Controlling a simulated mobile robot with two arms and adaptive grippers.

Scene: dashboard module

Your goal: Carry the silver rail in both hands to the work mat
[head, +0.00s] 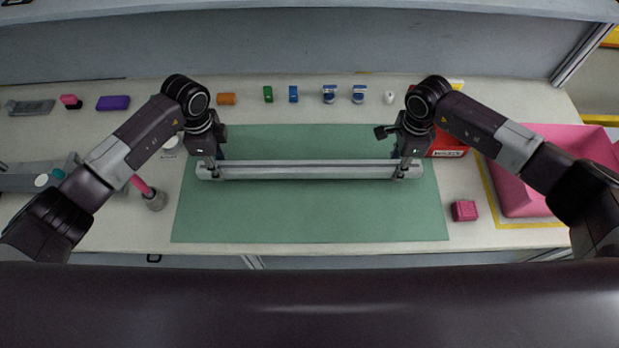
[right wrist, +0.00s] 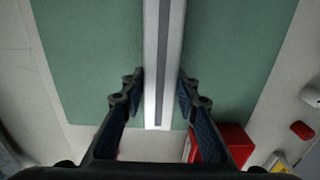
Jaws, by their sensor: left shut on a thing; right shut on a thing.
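The silver rail (head: 308,170) lies level across the green work mat (head: 310,218) in the head view, running left to right over its upper middle. I cannot tell whether it touches the mat or hangs just above it. My left gripper (head: 209,172) is shut on the rail near its left end. My right gripper (head: 405,170) is shut on the rail near its right end. In the right wrist view the rail (right wrist: 158,60) runs up between the two fingers (right wrist: 160,92), with green mat on both sides.
A pink bin (head: 525,190) stands at the right, with a pink cube (head: 464,210) beside the mat. A red box (head: 450,146) is behind my right gripper. Small blocks, including an orange one (head: 226,99), line the back. The front of the mat is clear.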

